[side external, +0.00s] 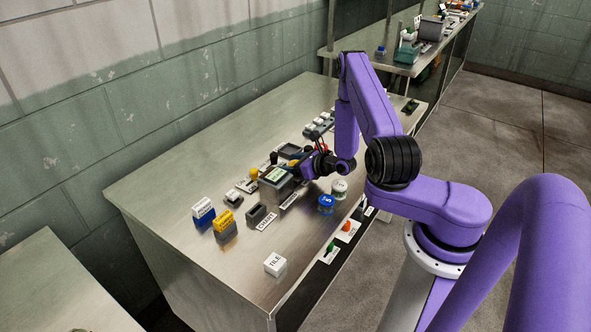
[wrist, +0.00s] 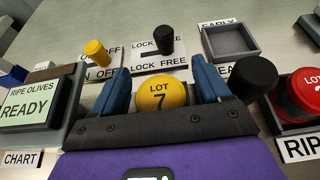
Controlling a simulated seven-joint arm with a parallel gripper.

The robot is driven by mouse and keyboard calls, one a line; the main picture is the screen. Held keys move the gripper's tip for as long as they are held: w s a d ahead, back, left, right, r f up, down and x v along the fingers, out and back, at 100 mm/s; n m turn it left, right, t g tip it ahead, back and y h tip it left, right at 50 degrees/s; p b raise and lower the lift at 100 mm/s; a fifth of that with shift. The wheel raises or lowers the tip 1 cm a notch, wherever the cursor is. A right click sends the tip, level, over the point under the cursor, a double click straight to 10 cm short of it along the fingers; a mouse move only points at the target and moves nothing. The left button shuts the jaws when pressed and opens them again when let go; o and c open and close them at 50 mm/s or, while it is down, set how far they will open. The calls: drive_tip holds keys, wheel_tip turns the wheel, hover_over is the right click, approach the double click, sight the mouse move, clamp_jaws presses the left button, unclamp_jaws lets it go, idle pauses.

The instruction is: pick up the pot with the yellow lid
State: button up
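The pot with the yellow lid (wrist: 161,90) shows in the wrist view, its lid marked LOT 7. Only the lid is visible; its body is hidden behind my gripper. My gripper (wrist: 160,66) is open, with one blue finger on each side of the lid. Narrow gaps seem to show between lid and fingers, so I see no firm hold. In the side view my gripper (side external: 301,168) is low over the bench beside the grey display box, and a bit of yellow (side external: 292,162) shows by it.
The display box (wrist: 32,103) reads RIPE OLIVES READY. A yellow knob (wrist: 96,51) and black knob (wrist: 165,40) stand beyond the pot. A black round top (wrist: 253,78) and red-lidded pot (wrist: 306,90) are at right. The EARLY tray (wrist: 230,41) is empty. Blue pot (side external: 326,204) stands nearer the edge.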

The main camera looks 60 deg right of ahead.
sight(292, 163)
drive_tip(key=c, duration=0.9)
drive_tip(key=shift+o, duration=0.2)
drive_tip(key=shift+r, duration=0.1)
drive_tip(key=shift+r, duration=0.35)
drive_tip(key=r, duration=0.3)
drive_tip(key=shift+s, duration=0.3)
drive_tip(key=s+a+r, duration=0.4)
drive_tip(key=s+r, duration=0.5)
drive_tip(key=s, duration=0.3)
drive_tip(key=shift+s+a, duration=0.2)
drive_tip(key=shift+a, duration=0.1)
